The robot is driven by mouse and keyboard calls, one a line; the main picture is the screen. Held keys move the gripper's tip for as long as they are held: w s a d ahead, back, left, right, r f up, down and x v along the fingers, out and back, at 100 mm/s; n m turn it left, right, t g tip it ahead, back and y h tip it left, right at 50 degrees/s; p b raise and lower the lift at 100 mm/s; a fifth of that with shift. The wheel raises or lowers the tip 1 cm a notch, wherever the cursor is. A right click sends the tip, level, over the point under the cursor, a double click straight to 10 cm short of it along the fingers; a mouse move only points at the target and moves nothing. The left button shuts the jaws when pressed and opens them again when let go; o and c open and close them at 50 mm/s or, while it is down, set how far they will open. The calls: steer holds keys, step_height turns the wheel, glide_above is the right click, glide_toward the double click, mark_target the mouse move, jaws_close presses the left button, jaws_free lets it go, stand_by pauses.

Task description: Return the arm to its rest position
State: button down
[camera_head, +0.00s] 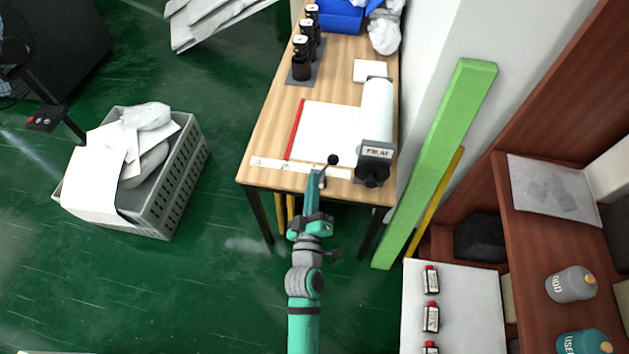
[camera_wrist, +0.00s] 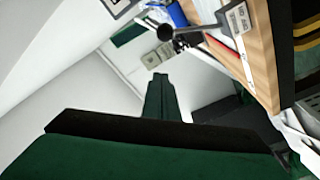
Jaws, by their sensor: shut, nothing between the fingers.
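My arm reaches up from the bottom of the head view toward the front edge of the wooden table (camera_head: 262,140). My gripper (camera_head: 315,174) is at that edge, its fingers shut with nothing held. A black ball knob (camera_head: 333,159) shows just beside the fingertips; I cannot tell whether they touch. In the wrist view the closed dark green fingers (camera_wrist: 160,82) point away from the camera, and the black knob (camera_wrist: 165,32) on a grey rod is beyond them.
A green beam (camera_head: 440,155) leans at the right, near a white tray (camera_head: 455,330) with bottles. A grey crate (camera_head: 180,180) is on the left; open floor lies between.

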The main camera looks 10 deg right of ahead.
stand_by(0.4)
steer(key=s+a+f+m+g+y, duration=0.1)
steer(key=s+a+m, duration=0.1)
steer(key=s, duration=0.6)
steer(key=s+a+f+m+y, duration=0.1)
steer(key=s+a+f, duration=0.15)
steer(key=s, duration=0.55)
steer(key=s+a+f+m+g+y, duration=0.1)
steer(key=s+a+m, duration=0.15)
steer(key=s, duration=0.55)
steer(key=s+r+m+g+y, duration=0.1)
steer(key=s+r, duration=0.2)
steer(key=s, duration=0.6)
steer(key=shift+r+m, duration=0.35)
steer(key=shift+r, duration=0.05)
